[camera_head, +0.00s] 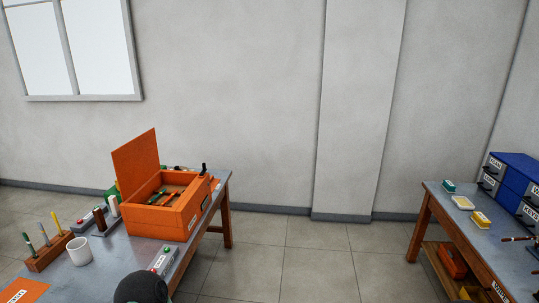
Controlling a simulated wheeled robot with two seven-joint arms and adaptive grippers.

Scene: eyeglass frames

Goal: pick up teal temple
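I cannot make out a teal temple for certain in the head view. An open orange box (177,222) with its lid raised stands on the left table, and several small dark and green pieces lie inside it, too small to identify. A small teal block-like item (448,187) sits on the right table. Neither of my grippers can be made out. A dark rounded shape (140,288) at the bottom edge is cut off, and I cannot tell what it is.
The left table (120,252) also holds a white mug (79,251), a wooden rack (50,252) with pens and a grey button box (163,262). The right table (455,209) holds yellow items (481,220) and blue drawers (514,182). Open floor (315,262) lies between them.

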